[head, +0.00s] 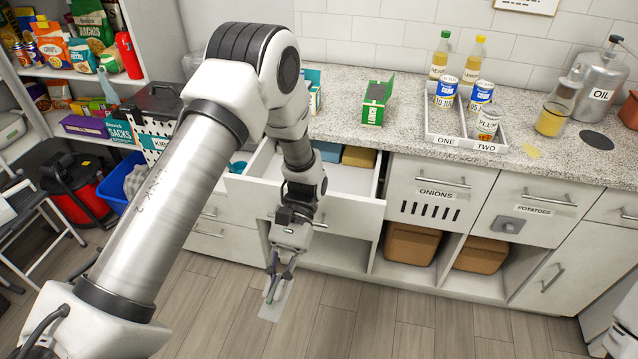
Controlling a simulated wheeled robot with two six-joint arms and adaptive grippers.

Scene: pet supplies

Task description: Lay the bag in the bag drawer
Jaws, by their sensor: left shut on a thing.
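My left gripper (278,276) hangs low in front of the cabinets with its fingers pointing down. The bag hangs over the floor, in front of and lower than the open drawer (347,219). The drawer is pulled out under the counter, and its pale floor shows bare at the right. A blue item and a tan item (358,156) lie at its back. My left arm hides the drawer's middle and any label there. My right gripper is not in view.
The counter above holds an open green box (376,103), a two-part can tray (461,141), bottles and an oil canister (597,92). Closed drawers marked onions and potatoes are at the right. A blue bin (118,188) stands at the left. The wooden floor in front is clear.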

